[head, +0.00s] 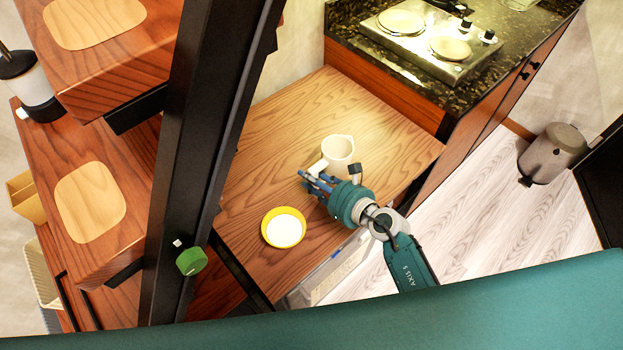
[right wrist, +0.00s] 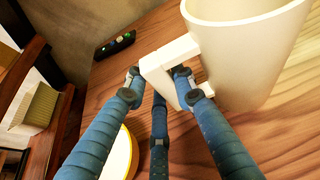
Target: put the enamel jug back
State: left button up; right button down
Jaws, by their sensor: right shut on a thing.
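The cream-white enamel jug (head: 338,149) stands on the wooden top, toward its middle right. My right gripper (head: 314,182) is at its near left side and is shut on the jug's handle. In the right wrist view the jug (right wrist: 240,60) fills the upper right, and the fingers of my right gripper (right wrist: 158,82) close around its square white handle. I cannot tell whether the jug's base touches the wood. My left gripper is not in view.
A yellow bowl (head: 284,228) with a white inside sits just left of my right gripper. A hob (head: 432,38) is on the dark counter behind. A black post with a green knob (head: 190,261) and wooden stair treads (head: 90,202) stand at the left. A bin (head: 552,153) is at the right.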

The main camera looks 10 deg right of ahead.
jog(key=shift+r, duration=0.1)
jog(key=c, duration=1.9)
grip_release()
jog(key=shift+f, duration=0.2)
jog(key=o, duration=0.5)
jog(key=shift+s, duration=0.1)
jog(key=shift+c, duration=0.2)
jog(key=shift+r, duration=0.2)
jog(key=b+v, duration=0.1)
jog(key=v, duration=1.1)
jog(key=shift+f, duration=0.15)
